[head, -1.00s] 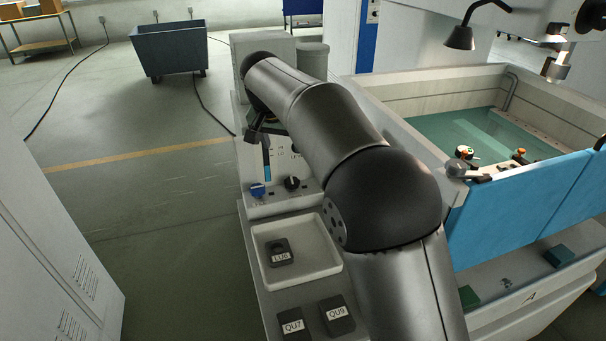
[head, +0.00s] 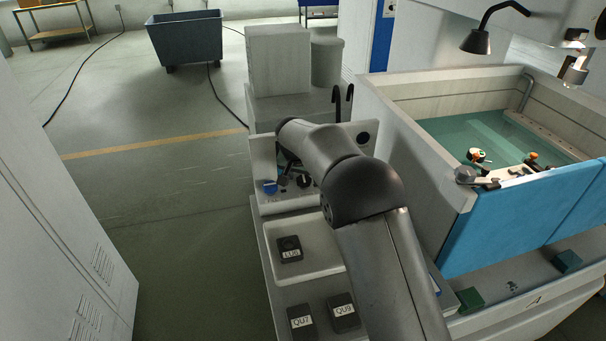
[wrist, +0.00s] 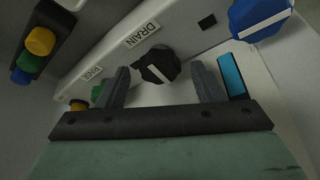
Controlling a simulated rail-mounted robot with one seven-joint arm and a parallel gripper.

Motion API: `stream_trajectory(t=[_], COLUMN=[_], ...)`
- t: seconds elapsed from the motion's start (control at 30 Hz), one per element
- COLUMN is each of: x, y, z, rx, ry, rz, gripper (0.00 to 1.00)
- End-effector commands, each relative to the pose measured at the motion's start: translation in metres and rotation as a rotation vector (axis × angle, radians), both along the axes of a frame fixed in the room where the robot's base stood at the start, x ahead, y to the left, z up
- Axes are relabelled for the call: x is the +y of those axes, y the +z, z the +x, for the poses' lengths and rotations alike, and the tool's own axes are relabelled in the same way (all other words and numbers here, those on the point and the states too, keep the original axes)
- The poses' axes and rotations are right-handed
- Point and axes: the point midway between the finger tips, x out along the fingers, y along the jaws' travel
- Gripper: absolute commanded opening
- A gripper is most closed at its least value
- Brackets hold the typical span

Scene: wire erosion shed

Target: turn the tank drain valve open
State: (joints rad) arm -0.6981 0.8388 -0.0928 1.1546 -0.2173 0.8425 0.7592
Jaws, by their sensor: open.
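The drain valve knob (wrist: 160,67) is black with a white pointer line, beside the DRAIN label (wrist: 141,33) in the wrist view. My gripper (wrist: 161,72) is open, with one finger on each side of the knob in that view. I see no contact, and cannot tell how deep the fingers reach around it. In the head view the black knob (head: 304,181) shows at the panel's front, partly crowded by my arm. My gripper is mostly hidden there.
A larger blue knob (wrist: 260,18) sits right of the drain knob. A white tray (head: 267,235) lies in front of the panel. The water tank (head: 470,95) stands right.

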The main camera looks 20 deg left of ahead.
Motion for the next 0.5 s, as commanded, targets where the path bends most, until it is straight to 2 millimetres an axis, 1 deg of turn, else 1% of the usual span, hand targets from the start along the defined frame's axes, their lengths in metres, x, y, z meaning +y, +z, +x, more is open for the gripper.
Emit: stream_trajectory(t=[0.27, 0.3, 0.37, 0.4, 0.43, 0.5], x=[0.0, 0.0, 0.0, 0.0, 0.0, 0.0], y=[-0.0016, -0.0016, -0.0015, -0.0014, -0.0014, -0.0013], z=[0.0006, 0.0006, 0.0005, 0.0005, 0.0005, 0.0004], rx=[0.0, 0.0, 0.0, 0.0, 0.0, 0.0], ry=[0.0, 0.0, 0.0, 0.0, 0.0, 0.0], rz=[0.0, 0.0, 0.0, 0.0, 0.0, 0.0], gripper=[0.61, 0.5, 0.33, 0.22, 0.16, 0.17])
